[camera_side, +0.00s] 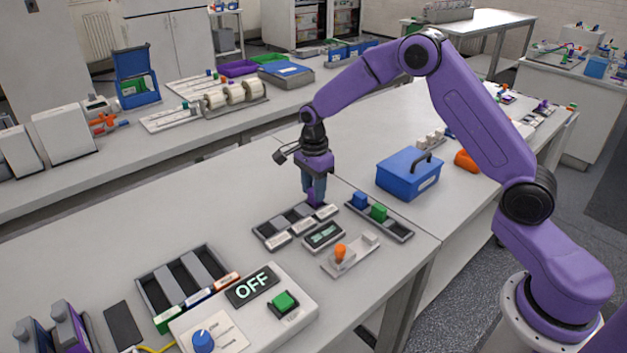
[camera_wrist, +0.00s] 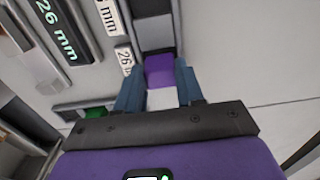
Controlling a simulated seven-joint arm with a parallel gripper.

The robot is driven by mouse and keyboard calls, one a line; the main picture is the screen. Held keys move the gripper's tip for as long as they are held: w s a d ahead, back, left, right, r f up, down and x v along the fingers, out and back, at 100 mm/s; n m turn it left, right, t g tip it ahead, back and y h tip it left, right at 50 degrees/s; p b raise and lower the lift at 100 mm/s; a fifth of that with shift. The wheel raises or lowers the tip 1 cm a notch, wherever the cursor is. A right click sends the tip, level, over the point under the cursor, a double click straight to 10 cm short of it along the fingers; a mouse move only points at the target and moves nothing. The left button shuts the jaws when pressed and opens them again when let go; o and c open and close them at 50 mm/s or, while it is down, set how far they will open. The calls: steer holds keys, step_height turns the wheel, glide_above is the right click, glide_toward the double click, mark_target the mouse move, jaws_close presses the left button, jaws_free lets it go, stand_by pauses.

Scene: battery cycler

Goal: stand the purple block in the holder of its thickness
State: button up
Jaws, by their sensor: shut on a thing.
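My gripper (camera_side: 315,190) points down and is shut on the purple block (camera_side: 314,198). In the wrist view the purple block (camera_wrist: 159,70) shows between the two blue-grey fingers (camera_wrist: 159,90). The block is at the far right end of the dark holder (camera_side: 272,227), which has several slots and white labels along its front. In the wrist view the block lines up with the slot beside a label starting "26" (camera_wrist: 124,58). I cannot tell whether its lower end is inside the slot or just above. A small display (camera_wrist: 55,25) reads "26 mm".
A dark rack (camera_side: 398,231) with a blue block (camera_side: 359,200) and a green block (camera_side: 379,212) lies just right of the holder. A gauge with an orange knob (camera_side: 341,252) is in front. A blue box (camera_side: 408,176) stands behind right. The cycler (camera_side: 255,310) reads "OFF".

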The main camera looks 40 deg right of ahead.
steer(key=shift+f, duration=0.35)
steer(key=shift+f, duration=0.2)
stand_by(0.4)
steer(key=o, duration=1.2)
